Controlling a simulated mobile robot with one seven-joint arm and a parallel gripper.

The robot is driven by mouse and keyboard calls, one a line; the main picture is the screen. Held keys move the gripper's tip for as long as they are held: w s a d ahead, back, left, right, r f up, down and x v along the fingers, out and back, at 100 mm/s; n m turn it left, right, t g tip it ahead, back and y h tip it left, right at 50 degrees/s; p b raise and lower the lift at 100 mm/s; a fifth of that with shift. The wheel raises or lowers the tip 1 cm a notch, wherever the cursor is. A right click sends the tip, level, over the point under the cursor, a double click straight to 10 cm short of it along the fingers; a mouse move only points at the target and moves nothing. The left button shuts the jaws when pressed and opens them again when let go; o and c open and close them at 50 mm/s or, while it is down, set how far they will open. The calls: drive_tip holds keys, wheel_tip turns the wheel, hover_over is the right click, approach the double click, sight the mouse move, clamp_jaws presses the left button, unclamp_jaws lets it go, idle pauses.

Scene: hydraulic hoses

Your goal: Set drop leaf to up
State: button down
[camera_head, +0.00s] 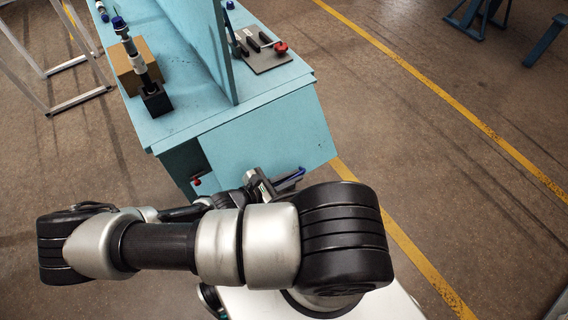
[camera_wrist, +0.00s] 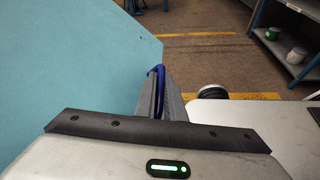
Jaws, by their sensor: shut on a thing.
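The drop leaf (camera_head: 270,130) is a flat light-blue panel at the near end of the light-blue bench (camera_head: 185,95). It slopes down from the bench top's edge and is not level with it; its exact angle is hard to tell. In the wrist view the leaf (camera_wrist: 70,60) fills the left side. My gripper (camera_head: 272,186) is at the leaf's lower edge. In the wrist view my gripper (camera_wrist: 160,95) is shut on a blue handle (camera_wrist: 157,72) beside the leaf's edge. The handle also shows in the head view (camera_head: 291,177). My arm hides part of the bench below.
An upright blue panel (camera_head: 205,40) divides the bench top. A hose in a black block (camera_head: 155,100), a cardboard box (camera_head: 135,70) and a tool board (camera_head: 265,55) stand on it. A shelf (camera_wrist: 285,45) is at the wrist view's right.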

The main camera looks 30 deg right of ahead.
drive_tip(key=s+r+n+g+p, duration=0.2)
drive_tip(key=r+p, duration=0.3)
drive_tip(key=r, duration=0.4)
drive_tip(key=s+r+n+g+p, duration=0.2)
drive_tip(key=s+r+n+p, duration=0.1)
drive_tip(key=r, duration=0.6)
drive_tip(key=shift+r+n+g+p, duration=0.35)
drive_tip(key=shift+n+p, duration=0.35)
drive_tip(key=shift+p, duration=0.65)
drive_tip(key=shift+w+d+r+h, duration=0.1)
drive_tip(key=shift+d+h, duration=0.05)
drive_tip(key=shift+h, duration=0.15)
drive_tip(key=c, duration=2.1)
unclamp_jaws()
drive_tip(key=b+v, duration=0.2)
drive_tip(key=v, duration=1.5)
drive_tip(key=shift+a, duration=0.3)
